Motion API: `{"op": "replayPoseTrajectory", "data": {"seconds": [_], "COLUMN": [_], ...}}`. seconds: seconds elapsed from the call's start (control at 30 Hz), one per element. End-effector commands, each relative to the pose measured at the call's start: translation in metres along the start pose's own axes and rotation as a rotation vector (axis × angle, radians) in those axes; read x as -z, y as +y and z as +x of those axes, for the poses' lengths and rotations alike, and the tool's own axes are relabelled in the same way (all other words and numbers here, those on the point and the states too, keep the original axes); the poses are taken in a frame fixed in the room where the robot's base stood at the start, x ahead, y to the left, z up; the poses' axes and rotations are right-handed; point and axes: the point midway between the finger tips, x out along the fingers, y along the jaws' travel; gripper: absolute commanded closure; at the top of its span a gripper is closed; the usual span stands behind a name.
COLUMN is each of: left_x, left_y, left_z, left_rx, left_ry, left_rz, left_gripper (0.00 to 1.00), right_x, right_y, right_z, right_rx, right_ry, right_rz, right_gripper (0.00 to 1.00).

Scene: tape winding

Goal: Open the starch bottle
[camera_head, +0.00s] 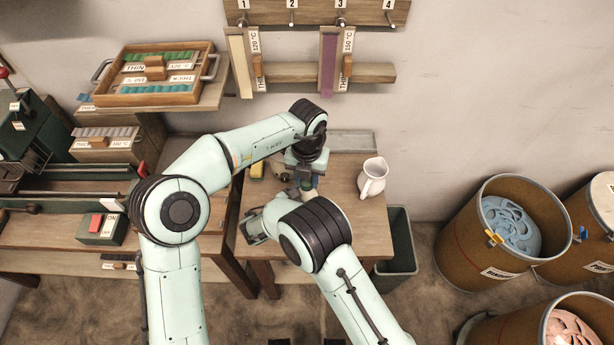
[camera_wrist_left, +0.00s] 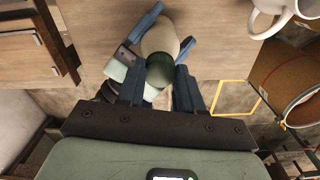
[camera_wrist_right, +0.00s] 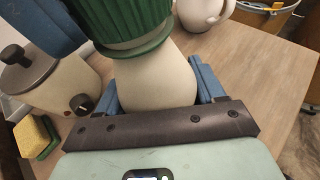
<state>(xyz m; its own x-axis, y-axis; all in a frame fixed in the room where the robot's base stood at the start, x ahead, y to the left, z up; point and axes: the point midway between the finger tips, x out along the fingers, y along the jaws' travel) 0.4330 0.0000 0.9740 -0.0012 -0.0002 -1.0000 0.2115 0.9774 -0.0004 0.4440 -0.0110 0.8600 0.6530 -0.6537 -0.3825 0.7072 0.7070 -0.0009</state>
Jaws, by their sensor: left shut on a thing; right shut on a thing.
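The starch bottle, with a cream body (camera_wrist_right: 155,80) and ridged green cap (camera_wrist_right: 125,22), stands on the small wooden table. My right gripper (camera_wrist_right: 158,90) is shut on the body, with blue fingers on both sides. In the left wrist view, the cap (camera_wrist_left: 160,69) lies between the blue fingers of my left gripper (camera_wrist_left: 158,84), which is shut on it. The bottle's body (camera_wrist_left: 160,36) shows beyond the cap. In the head view, my left gripper (camera_head: 305,178) points down at the bottle, which my arms mostly hide. Whether the cap has turned cannot be told.
A white jug (camera_head: 373,177) stands right of the bottle. A cream pot with a dark lid (camera_wrist_right: 50,85) and a yellow-green sponge (camera_wrist_right: 38,137) are close on the other side. A green bin (camera_head: 400,245) stands beside the table. Drums (camera_head: 505,228) stand at the right.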

Motion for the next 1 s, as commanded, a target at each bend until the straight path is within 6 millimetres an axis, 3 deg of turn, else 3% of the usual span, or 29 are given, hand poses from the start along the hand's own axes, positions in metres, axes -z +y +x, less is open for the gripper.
{"op": "replayPoseTrajectory", "data": {"seconds": [0.4,0.6,0.7,1.0], "left_x": [-0.0006,-0.0007,-0.0005,-0.0007], "left_y": [0.0001,0.0005,0.0002,0.0004], "left_z": [-0.0012,-0.0013,-0.0014,-0.0015], "left_rx": [0.001,0.002,0.002,0.003], "left_ry": [-0.004,-0.004,-0.003,-0.003], "left_rz": [-0.963,-1.321,-1.407,-1.401], "left_gripper": [1.0,1.0,1.0,1.0], "right_x": [-0.0004,-0.0004,-0.0004,-0.0005], "right_y": [-0.0001,-0.0001,-0.0001,0.0], "right_z": [-0.0002,-0.0001,-0.0001,-0.0001], "right_rx": [0.001,0.001,0.001,0.0], "right_ry": [-0.001,-0.001,-0.001,-0.001], "right_rz": [0.001,0.001,0.001,0.001], "right_gripper": [1.0,1.0,1.0,1.0]}}
